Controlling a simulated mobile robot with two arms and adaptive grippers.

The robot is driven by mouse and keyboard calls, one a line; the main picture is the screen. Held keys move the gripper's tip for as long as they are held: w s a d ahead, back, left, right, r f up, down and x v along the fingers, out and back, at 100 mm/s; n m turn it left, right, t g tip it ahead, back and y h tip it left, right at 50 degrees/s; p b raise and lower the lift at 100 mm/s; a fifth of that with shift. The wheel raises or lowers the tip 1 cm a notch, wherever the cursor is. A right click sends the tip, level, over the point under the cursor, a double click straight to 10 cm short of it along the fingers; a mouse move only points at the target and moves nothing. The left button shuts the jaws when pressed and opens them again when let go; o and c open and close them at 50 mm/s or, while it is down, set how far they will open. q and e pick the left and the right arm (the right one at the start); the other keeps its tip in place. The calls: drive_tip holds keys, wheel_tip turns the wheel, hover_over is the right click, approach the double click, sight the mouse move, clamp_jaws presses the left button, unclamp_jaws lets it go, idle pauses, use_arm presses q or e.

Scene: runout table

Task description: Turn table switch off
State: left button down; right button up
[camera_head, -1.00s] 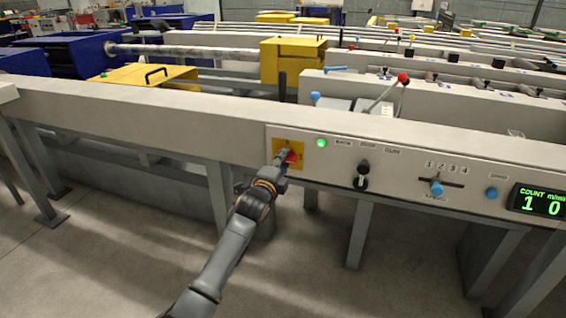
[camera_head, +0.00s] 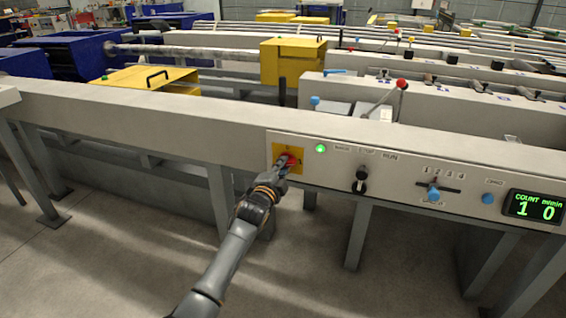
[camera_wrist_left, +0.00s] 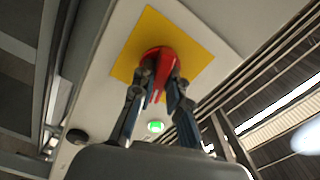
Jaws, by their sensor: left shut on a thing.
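The table switch is a red knob (camera_head: 291,158) on a yellow square plate (camera_head: 279,153) at the left of the control panel. My left gripper (camera_head: 284,164) is at the knob and covers part of it. In the left wrist view the red knob (camera_wrist_left: 161,58) sits between the two fingers of my left gripper (camera_wrist_left: 160,82), which are shut on it, in front of the yellow plate (camera_wrist_left: 190,48). A green lamp (camera_head: 320,148) beside the plate is lit, and it also shows in the left wrist view (camera_wrist_left: 156,126). My right gripper is not in view.
A red-tipped lever (camera_head: 401,84) stands behind. The floor in front is clear.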

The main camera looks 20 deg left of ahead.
use_arm(q)
drive_tip(key=shift+f+n+p, duration=0.1)
drive_tip(key=shift+n+p, duration=2.65)
drive_tip(key=shift+n, duration=4.45)
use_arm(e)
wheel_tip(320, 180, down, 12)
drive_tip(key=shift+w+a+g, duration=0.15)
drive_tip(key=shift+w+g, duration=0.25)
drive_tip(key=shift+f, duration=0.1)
use_arm(q)
drive_tip(key=c, duration=1.3)
unclamp_jaws()
